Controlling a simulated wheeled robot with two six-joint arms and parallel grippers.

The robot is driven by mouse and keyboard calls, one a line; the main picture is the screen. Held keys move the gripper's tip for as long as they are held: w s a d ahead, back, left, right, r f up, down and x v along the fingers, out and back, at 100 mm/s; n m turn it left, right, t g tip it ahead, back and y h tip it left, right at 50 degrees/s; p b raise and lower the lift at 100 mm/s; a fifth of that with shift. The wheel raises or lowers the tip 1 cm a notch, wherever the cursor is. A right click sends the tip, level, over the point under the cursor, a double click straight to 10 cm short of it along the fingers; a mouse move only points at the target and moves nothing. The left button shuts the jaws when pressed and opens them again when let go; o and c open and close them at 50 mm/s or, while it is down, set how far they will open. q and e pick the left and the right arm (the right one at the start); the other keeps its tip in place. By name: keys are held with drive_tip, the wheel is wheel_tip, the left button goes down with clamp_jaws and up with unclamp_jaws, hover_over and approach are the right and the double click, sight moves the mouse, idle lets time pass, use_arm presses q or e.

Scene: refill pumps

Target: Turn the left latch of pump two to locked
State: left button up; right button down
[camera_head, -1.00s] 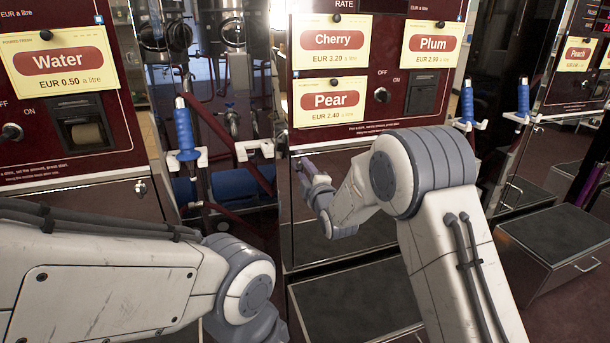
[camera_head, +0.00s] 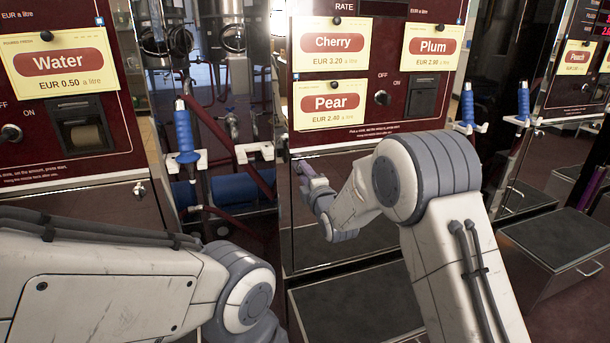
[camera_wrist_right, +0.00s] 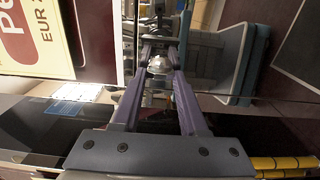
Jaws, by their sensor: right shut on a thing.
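A dark-topped step (camera_head: 355,303) stands below the panel. The Water pump (camera_head: 70,75) has a silver latch (camera_head: 140,188) at its right edge.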

drive_tip(key=shift+c, duration=2.2)
unclamp_jaws()
drive_tip(key=shift+a, duration=0.1)
drive_tip(key=shift+s, duration=0.1)
drive_tip(key=p+v, duration=0.1)
drive_tip(key=v, duration=0.9)
drive_tip(key=shift+s+p, duration=0.2)
drive_tip(key=shift+p, duration=0.1)
